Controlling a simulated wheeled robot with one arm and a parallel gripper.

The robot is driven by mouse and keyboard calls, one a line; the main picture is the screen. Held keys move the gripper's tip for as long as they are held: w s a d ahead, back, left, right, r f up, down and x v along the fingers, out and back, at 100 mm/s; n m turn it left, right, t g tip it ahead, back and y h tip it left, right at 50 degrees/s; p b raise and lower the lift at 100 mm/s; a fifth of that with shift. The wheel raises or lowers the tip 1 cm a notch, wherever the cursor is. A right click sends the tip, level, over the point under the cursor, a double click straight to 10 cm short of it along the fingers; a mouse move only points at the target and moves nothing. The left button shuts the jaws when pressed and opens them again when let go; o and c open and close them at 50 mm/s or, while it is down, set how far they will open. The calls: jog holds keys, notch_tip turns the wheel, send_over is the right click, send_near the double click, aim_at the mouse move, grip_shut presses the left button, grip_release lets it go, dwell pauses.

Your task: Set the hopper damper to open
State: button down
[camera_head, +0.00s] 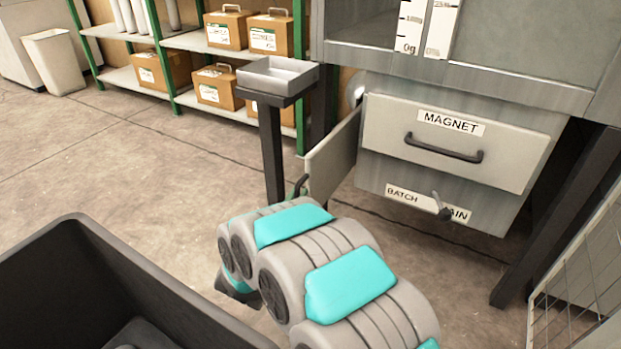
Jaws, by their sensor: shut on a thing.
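I cannot pick out a part marked as the hopper damper. The lower hopper unit fills the upper right, with a grey drawer front labelled MAGNET (455,135) and a dark bar handle. Below it is a panel labelled BATCH (402,196), its second word partly covered by a small grey lever (441,207). A pale flat panel (333,155) stands out at an angle left of the drawer, with a small dark and green piece at its lower edge. My grey and teal arm covers the lower middle.
A small metal tray (278,74) on a dark post stands left of the hopper. Green shelving (170,45) with labelled boxes is behind. A black bin (95,270) fills the lower left; a wire mesh panel (580,285) stands lower right. The floor at left is clear.

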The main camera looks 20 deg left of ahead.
jog(key=shift+s+a, duration=0.1)
jog(key=shift+s, duration=1.4)
jog(key=c, duration=0.8)
grip_release()
jog(key=shift+s, duration=0.1)
